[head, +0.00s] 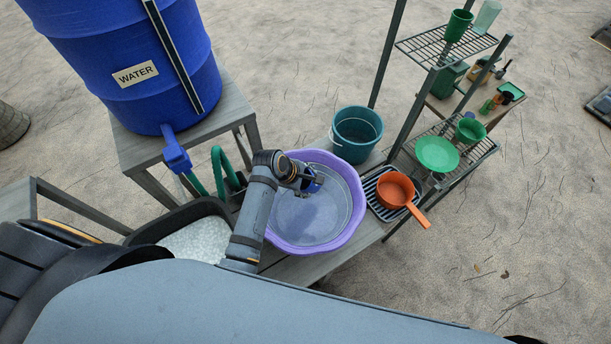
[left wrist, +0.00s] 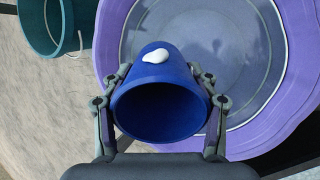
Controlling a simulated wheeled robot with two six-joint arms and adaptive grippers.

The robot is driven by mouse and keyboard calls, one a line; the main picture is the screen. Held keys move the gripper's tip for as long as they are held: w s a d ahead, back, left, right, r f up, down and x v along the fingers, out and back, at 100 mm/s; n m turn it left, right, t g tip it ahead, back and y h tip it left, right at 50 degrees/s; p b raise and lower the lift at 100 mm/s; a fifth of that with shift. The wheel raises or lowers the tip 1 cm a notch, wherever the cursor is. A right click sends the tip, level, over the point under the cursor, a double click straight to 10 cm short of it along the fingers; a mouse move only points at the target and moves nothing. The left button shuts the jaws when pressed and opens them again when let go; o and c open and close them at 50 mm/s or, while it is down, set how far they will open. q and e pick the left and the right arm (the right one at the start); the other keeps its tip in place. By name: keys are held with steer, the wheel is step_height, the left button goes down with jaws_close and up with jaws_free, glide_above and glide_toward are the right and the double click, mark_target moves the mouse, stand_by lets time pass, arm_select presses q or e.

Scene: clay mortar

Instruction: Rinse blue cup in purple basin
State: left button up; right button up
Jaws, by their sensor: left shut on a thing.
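The blue cup (left wrist: 162,68) is held between the two fingers of my left gripper (left wrist: 160,105), with its open mouth facing the wrist camera. A white blob sits on its outer wall. In the head view the cup (head: 314,184) shows only partly, behind my left gripper (head: 300,174), over the purple basin (head: 356,214). The basin holds what looks like clear water. I cannot tell whether the cup touches the water. My right gripper is not in view.
A teal bucket (head: 357,134) stands behind the basin. An orange pan (head: 396,190) lies on a rack to its right. A black tray (head: 190,212) is to the left. A blue water barrel (head: 130,60) stands on a stand. A wire shelf (head: 448,47) holds green dishes.

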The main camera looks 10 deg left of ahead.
arm_select(q)
steer(key=shift+s+a+f, duration=0.1)
steer(key=shift+s+f, duration=0.1)
steer(key=shift+f, duration=0.05)
step_height(320, 180, down, 17)
steer(key=b, duration=1)
steer(key=shift+w, duration=0.15)
steer(key=shift+f+b, duration=0.55)
steer(key=shift+b, duration=0.25)
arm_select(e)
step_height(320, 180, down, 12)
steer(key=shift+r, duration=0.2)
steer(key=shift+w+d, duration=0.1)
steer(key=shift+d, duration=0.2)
arm_select(q)
steer(key=shift+f, duration=0.25)
steer(key=shift+f, duration=0.3)
steer(key=shift+r, duration=0.1)
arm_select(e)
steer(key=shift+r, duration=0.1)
